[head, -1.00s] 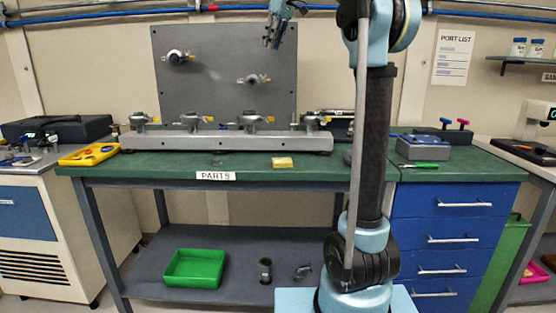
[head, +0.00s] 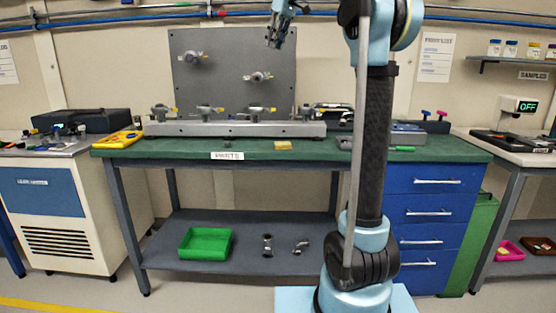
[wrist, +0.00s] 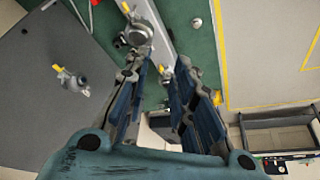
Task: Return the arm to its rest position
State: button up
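My arm stands upright at the right of centre in the head view. My gripper (head: 279,36) hangs at the top of that view, fingers pointing down, in front of the grey upright panel (head: 215,85). In the wrist view my gripper (wrist: 161,68) has its two fingers apart with nothing held between them. The panel also shows in the wrist view (wrist: 40,90), with a valve fitting (wrist: 72,80) on it. My gripper is clear of the bench and touches nothing that I can see.
The green-topped bench (head: 190,150) carries a grey rail (head: 235,129) with several valves, a yellow tray (head: 120,140) and a small yellow block (head: 283,145). A green bin (head: 205,243) sits on its lower shelf. Bare floor lies in front of the bench.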

jog(key=s+d+f+m+h, duration=0.1)
jog(key=s+d+f+m, duration=0.2)
jog(key=s+f, duration=0.9)
jog(key=s+d+f+m+h, duration=0.1)
jog(key=s+d+f+m, duration=0.2)
jog(key=s+d+f, duration=0.7)
jog(key=s+d+f+m+h, duration=0.1)
jog(key=s+d+f+m, duration=0.3)
jog(key=s+f, duration=1.1)
jog(key=d+f, duration=0.3)
jog(key=f, duration=1.5)
jog(key=shift+s+d+g, duration=0.2)
jog(key=shift+s+g, duration=0.1)
